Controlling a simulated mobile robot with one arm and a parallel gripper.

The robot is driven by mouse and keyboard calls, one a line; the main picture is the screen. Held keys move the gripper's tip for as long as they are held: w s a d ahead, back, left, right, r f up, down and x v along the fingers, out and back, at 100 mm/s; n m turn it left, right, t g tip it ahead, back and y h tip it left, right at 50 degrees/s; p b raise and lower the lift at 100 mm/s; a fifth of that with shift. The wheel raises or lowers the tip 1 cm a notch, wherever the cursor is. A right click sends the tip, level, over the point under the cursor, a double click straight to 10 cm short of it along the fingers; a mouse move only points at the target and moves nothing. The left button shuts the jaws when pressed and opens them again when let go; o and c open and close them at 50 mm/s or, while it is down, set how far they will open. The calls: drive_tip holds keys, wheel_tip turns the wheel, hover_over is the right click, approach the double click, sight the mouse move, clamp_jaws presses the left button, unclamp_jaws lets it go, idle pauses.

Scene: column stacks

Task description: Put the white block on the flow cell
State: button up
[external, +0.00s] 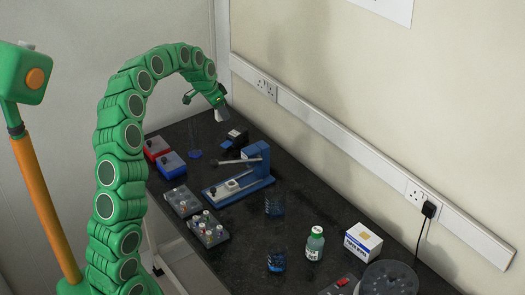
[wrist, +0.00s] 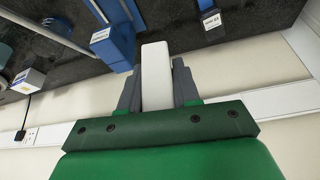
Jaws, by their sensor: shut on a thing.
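My gripper (external: 217,107) is shut on a white block and is held up near the far end of the dark bench. In the wrist view, the white block (wrist: 156,72) sticks out between the two grey fingers. The block also shows small under the gripper in the external view (external: 220,115). I cannot tell for certain which thing is the flow cell. A blue stand with a lever (external: 258,165) has a white piece (external: 232,186) on its base.
Red (external: 156,148) and blue (external: 172,165) boxes and grey vial racks (external: 209,230) line the bench's left side. The wall (external: 330,90) bounds the right side.

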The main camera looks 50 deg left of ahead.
drive_tip(key=a+n, duration=0.2)
drive_tip(key=a, duration=0.2)
approach(238, 131)
drive_tip(key=shift+w+d+f+y, duration=0.3)
drive_tip(key=shift+w+d+f, duration=0.2)
drive_tip(key=shift+w+f, duration=0.3)
idle(0.9)
drive_tip(key=shift+f, duration=0.1)
drive_tip(key=shift+w+a+f, duration=0.15)
drive_tip(key=shift+f, duration=1.75)
